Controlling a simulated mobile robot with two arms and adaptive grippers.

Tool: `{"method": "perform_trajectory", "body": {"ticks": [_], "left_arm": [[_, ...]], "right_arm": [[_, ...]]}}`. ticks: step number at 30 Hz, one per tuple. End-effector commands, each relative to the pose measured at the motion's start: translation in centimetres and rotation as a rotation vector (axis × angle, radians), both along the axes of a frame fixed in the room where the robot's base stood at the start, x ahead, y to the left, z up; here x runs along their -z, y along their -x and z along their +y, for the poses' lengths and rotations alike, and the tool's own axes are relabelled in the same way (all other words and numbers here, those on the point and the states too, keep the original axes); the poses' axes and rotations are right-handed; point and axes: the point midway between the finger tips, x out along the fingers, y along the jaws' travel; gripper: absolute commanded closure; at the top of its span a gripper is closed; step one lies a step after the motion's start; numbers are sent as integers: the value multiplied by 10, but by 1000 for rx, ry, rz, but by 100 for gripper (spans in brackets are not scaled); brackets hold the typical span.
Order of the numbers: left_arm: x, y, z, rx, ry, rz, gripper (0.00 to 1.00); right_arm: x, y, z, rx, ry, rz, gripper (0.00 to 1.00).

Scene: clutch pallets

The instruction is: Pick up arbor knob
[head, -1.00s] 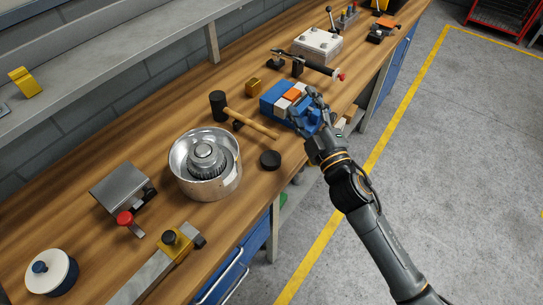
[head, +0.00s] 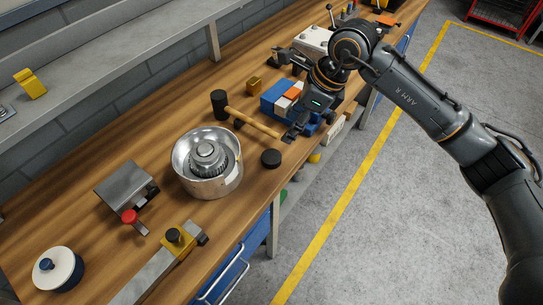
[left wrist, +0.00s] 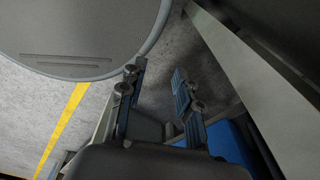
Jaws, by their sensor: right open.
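No knob is marked as the arbor knob, and I cannot tell for sure which it is. A loose black round knob (head: 271,158) lies on the bench, right of the silver pot (head: 209,183) that holds a geared metal part (head: 207,160). My right gripper (head: 284,94) is open and empty, its fingers spread wide toward the left. It is above and beyond the black knob, over the blue bin (head: 270,104), which it partly hides. My left gripper (left wrist: 157,72) shows only in the left wrist view, open with nothing between its fingers.
A mallet (head: 220,104) lies close to the black knob. A metal block with a red knob (head: 129,216), a yellow clamp with a black top (head: 180,240) and a white round pot (head: 58,268) stand nearer. A grey shelf (head: 110,65) runs along the wall.

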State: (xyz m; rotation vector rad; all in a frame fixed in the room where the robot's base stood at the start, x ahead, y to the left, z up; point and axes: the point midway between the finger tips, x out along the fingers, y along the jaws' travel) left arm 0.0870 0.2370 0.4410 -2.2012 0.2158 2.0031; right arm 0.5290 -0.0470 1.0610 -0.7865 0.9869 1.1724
Motion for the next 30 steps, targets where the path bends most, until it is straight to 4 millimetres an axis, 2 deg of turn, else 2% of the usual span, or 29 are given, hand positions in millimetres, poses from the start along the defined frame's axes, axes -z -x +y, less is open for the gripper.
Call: {"method": "perform_trajectory", "body": {"ticks": [9,12,17,23,27,30], "left_arm": [[-18,0,-4,2,5,0,67],[-21,0,-4,2,5,1,67],[-24,1,-4,2,5,1,67],[-44,1,-4,2,4,2,67],[-47,1,-4,2,4,3,67],[-48,1,-3,2,3,3,67]], "right_arm": [[54,-4,22,-1,1,6,45],[66,-5,27,0,1,6,45],[75,-6,30,0,-1,3,45],[100,-7,34,1,-1,8,45],[119,-10,41,0,-1,5,45],[124,-10,42,-1,-2,2,45]]}}
